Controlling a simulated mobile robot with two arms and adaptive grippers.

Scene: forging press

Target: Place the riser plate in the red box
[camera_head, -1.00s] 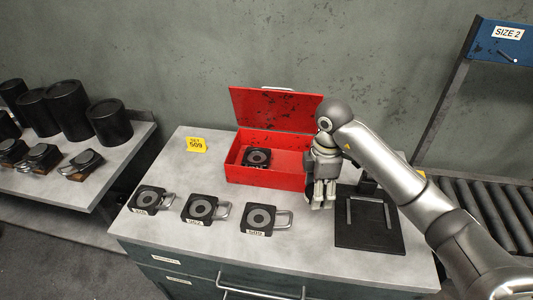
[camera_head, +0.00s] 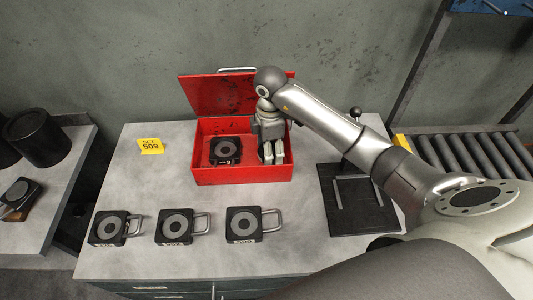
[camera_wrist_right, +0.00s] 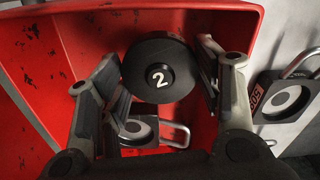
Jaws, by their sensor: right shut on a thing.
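The open red box (camera_head: 243,176) stands at the back of the grey table, its lid up. A black plate with a ring face (camera_head: 223,150) lies inside it, on the left. My right gripper (camera_head: 272,153) is over the right part of the box. In the right wrist view it is shut on a round black disc marked 2 (camera_wrist_right: 158,83); I cannot tell whether this is the riser plate. The disc is hidden in the head view. The boxed plate and its handle (camera_wrist_right: 178,133) show beyond the disc. My left gripper is not in view.
Three black plates with handles (camera_head: 109,228) (camera_head: 175,227) (camera_head: 243,224) stand in a front row. A yellow 509 sign (camera_head: 150,146) is left of the box. A black fixture plate (camera_head: 359,218) lies right of the box, near a roller conveyor (camera_head: 470,155).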

